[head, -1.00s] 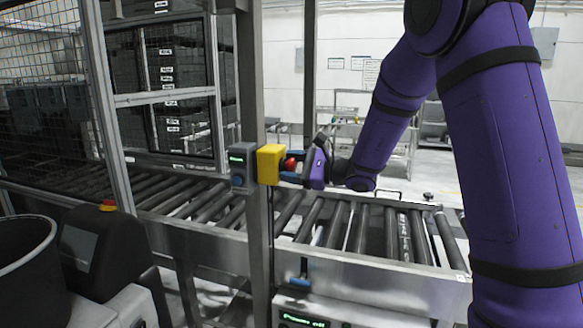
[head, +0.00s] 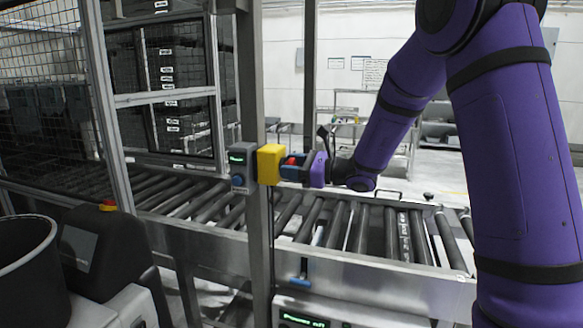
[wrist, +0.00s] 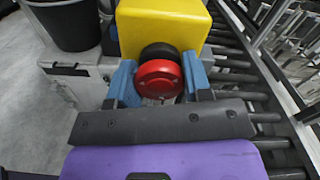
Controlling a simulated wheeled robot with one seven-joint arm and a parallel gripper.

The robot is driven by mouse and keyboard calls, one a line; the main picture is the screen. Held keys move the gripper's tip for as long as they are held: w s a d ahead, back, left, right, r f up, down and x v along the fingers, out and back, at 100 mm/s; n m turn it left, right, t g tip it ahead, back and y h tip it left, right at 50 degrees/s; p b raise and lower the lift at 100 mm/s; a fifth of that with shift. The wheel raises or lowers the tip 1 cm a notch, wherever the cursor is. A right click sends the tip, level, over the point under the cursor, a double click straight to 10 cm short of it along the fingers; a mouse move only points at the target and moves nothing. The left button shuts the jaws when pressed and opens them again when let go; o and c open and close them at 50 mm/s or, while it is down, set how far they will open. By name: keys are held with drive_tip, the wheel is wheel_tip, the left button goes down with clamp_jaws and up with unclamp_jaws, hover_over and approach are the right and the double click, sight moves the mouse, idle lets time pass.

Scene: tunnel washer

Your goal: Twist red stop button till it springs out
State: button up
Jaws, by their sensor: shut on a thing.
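The red stop button (wrist: 159,79) sits on a black collar on the yellow box (wrist: 160,25) in the wrist view. In the head view the yellow box (head: 270,164) is fixed to a grey post, and the red button (head: 290,161) shows partly at its right side. My gripper (wrist: 160,80) has its blue fingers on both sides of the red button and is shut on it. In the head view my gripper (head: 293,168) points left at the box. The finger contact faces are partly hidden.
A grey control box (head: 242,168) with a green display is on the post, left of the yellow box. A roller conveyor (head: 360,225) runs below. A mesh guard (head: 45,100) stands at left. A dark bin (head: 25,265) is at the lower left.

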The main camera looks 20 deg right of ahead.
drive_tip(key=shift+m, duration=1.2)
drive_tip(key=o, duration=0.9)
drive_tip(key=shift+s+d, duration=0.1)
drive_tip(key=v, duration=1)
drive_tip(key=shift+s+d, duration=0.15)
drive_tip(key=shift+d, duration=0.05)
